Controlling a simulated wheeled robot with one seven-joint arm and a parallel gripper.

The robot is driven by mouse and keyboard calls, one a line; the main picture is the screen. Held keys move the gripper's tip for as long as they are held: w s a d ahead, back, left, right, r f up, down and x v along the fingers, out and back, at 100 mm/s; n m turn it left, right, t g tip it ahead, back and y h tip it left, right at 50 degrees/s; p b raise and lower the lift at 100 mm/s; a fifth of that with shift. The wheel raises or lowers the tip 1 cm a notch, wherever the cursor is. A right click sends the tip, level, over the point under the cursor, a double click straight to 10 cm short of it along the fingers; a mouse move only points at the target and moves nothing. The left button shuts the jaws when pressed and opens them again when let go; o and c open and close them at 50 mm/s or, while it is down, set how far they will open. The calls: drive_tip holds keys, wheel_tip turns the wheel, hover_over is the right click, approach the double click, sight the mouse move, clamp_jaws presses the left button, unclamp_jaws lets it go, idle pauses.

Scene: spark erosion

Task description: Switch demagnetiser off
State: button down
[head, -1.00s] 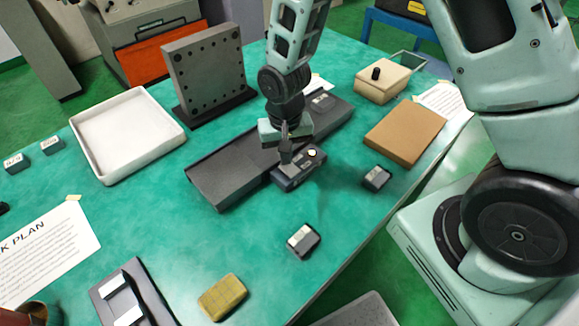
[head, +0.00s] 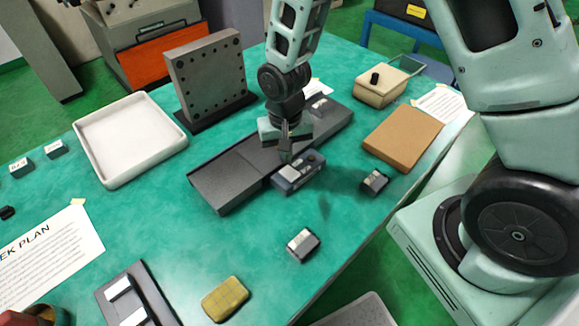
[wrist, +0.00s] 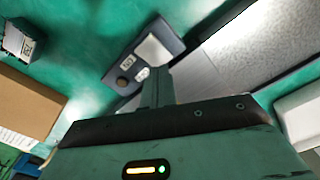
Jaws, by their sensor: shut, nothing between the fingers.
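The demagnetiser is a long dark grey slab (head: 228,181) on the green table, with a small blue-grey control box (head: 298,173) against its front side. In the wrist view the control box (wrist: 150,48) shows a pale plate, two small white labels (wrist: 142,74) and a round dark brownish lamp or button (wrist: 122,82). No light shows on the box. My gripper (head: 286,156) is shut and empty, pointing down at the box. In the wrist view its fingers (wrist: 157,88) overlap the box edge by the labels; I cannot tell whether they touch it.
A white tray (head: 92,160) and an upright drilled plate (head: 210,75) stand to the left. A brown block (head: 402,138), a beige box (head: 380,88) and a small dark block (head: 374,183) lie to the right. Another small block (head: 302,244) and a yellow block (head: 225,299) lie in front.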

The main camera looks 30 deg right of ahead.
sight(286, 169)
wheel_tip(286, 169, up, 4)
drive_tip(key=p, duration=0.3)
drive_tip(key=shift+r, duration=0.1)
idle(0.4)
drive_tip(key=s+a+r+n, duration=0.3)
drive_tip(key=s+r+n, duration=0.2)
drive_tip(key=s+r, duration=0.4)
drive_tip(key=s+a+r+n, duration=0.3)
drive_tip(key=s+r+n, duration=0.2)
drive_tip(key=s+r, duration=0.3)
drive_tip(key=s, duration=0.3)
drive_tip(key=shift+a+r+y, duration=0.15)
drive_tip(key=shift+r+y, duration=0.15)
drive_tip(key=shift+r, duration=0.1)
